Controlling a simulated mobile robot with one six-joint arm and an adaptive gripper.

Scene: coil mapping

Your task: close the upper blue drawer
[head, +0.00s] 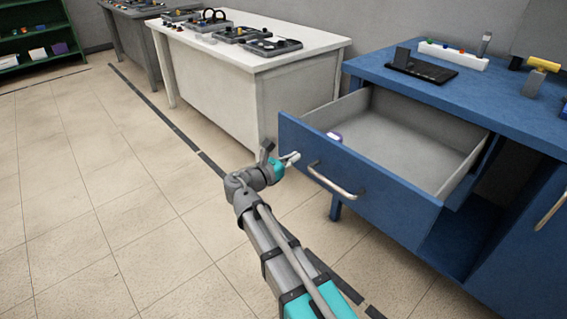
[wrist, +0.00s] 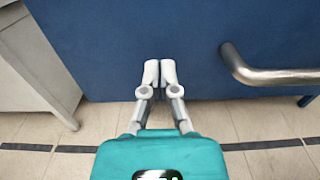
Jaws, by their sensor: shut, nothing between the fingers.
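The upper blue drawer (head: 375,188) stands pulled well out of the blue workbench in the head view. Its grey inside shows, with a small white and purple item (head: 334,136) near the front left. A curved metal handle (head: 335,183) is on its front panel, and it also shows at the right in the wrist view (wrist: 270,75). My gripper (head: 294,157) is shut and empty, at the left part of the drawer front. In the wrist view its fingertips (wrist: 160,68) point at the blue panel (wrist: 120,40), left of the handle. I cannot tell whether they touch it.
The blue bench top (head: 500,95) carries a black tray (head: 420,66), a white block strip (head: 452,55) and a yellow-topped tool (head: 543,64). A white table (head: 255,75) with grey trays stands behind, left of the drawer. The tiled floor (head: 90,190) at left is clear.

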